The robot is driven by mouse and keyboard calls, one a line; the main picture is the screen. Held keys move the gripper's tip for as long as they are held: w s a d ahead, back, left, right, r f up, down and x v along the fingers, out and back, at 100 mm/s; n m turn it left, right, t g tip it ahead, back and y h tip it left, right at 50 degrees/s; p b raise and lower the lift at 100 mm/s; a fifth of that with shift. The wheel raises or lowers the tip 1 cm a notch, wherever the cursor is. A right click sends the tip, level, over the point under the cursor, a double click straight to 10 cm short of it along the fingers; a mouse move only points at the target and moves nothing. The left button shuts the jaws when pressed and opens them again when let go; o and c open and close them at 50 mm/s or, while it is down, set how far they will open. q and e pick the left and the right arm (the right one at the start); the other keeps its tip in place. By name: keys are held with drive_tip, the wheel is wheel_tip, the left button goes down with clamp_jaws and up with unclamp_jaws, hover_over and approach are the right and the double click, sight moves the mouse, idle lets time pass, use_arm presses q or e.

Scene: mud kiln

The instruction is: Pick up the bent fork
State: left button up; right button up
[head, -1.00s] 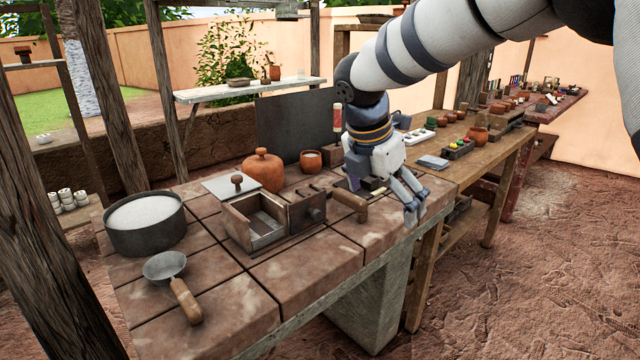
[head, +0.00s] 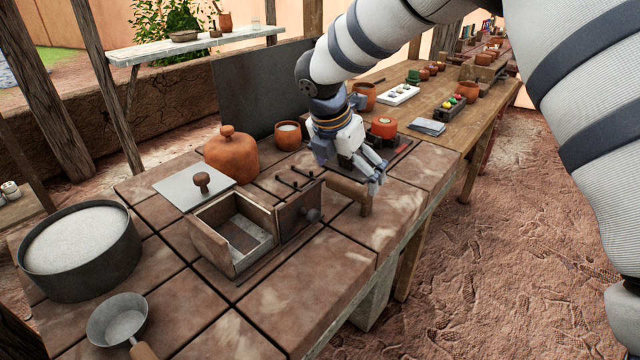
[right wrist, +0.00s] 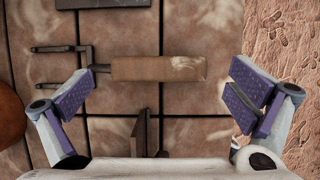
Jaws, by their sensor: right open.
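The bent fork lies on the tiled bench top, with dark metal prongs and a thick wooden handle (head: 347,190). In the right wrist view its handle (right wrist: 158,68) runs across the picture, with the prongs to the left. My right gripper (head: 373,178) is over the handle end in the head view, partly covering it. In the right wrist view the right gripper (right wrist: 160,93) is open and empty, its fingers apart on either side below the handle. It looks to be above the fork; the exact gap is hard to tell. My left gripper is not in view.
An open wooden box (head: 235,235) with a dark knobbed side stands close to the prongs. A lidded clay pot (head: 232,157), a cup (head: 288,136), a round basin (head: 80,252) and a ladle (head: 117,320) are on the bench. The bench's front right tiles are clear.

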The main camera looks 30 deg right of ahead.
drive_tip(key=x, duration=0.2)
drive_tip(key=shift+d+f, duration=0.1)
drive_tip(key=shift+f, duration=0.2)
drive_tip(key=shift+r, duration=0.1)
drive_tip(key=c, duration=1.5)
